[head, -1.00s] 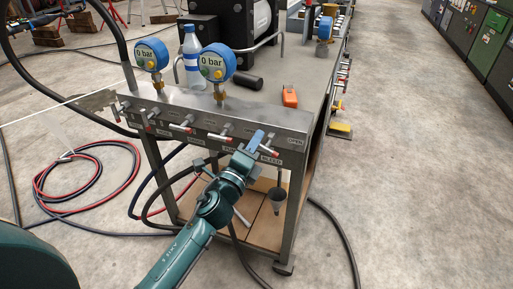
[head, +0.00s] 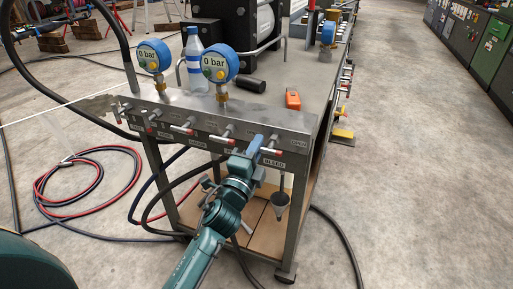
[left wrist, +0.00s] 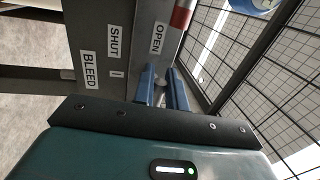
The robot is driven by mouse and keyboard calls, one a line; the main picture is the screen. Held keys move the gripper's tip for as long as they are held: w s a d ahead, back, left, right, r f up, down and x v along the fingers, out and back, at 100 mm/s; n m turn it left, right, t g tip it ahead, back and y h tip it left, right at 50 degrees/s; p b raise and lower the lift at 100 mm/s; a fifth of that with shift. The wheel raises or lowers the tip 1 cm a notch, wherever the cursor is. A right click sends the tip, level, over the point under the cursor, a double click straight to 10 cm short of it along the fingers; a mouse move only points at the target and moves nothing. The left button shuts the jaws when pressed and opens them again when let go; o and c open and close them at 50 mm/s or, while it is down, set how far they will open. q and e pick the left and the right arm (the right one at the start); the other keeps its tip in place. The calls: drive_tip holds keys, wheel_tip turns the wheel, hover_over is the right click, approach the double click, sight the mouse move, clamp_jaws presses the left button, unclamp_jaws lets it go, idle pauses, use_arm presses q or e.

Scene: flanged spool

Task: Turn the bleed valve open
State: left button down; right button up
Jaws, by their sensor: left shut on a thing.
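The bleed valve's handle (head: 271,151) is a grey bar with a red end, at the right end of the steel panel, above the BLEED label (head: 274,162). My left gripper (head: 256,144) reaches the panel from the front, its blue fingers at this handle. In the left wrist view the gripper (left wrist: 162,88) is shut on a grey metal part between the fingers. A red-and-white bar end (left wrist: 182,15) shows above it. The labels OPEN (left wrist: 157,37), SHUT (left wrist: 114,41) and BLEED (left wrist: 89,70) are readable there. The fingers hide part of the handle. My right gripper is not seen.
Other red-tipped valve handles (head: 183,129) line the panel to the left. Two blue gauges (head: 219,63) reading 0 bar, a bottle (head: 195,60) and an orange device (head: 292,99) are above or behind. A funnel (head: 280,199) hangs below.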

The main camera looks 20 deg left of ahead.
use_arm(q)
drive_tip(key=c, duration=1.5)
unclamp_jaws()
drive_tip(key=s+f+b, duration=0.1)
drive_tip(key=s+f, duration=0.1)
drive_tip(key=s, duration=1.1)
drive_tip(key=shift+a+f, duration=0.2)
drive_tip(key=shift+f, duration=0.1)
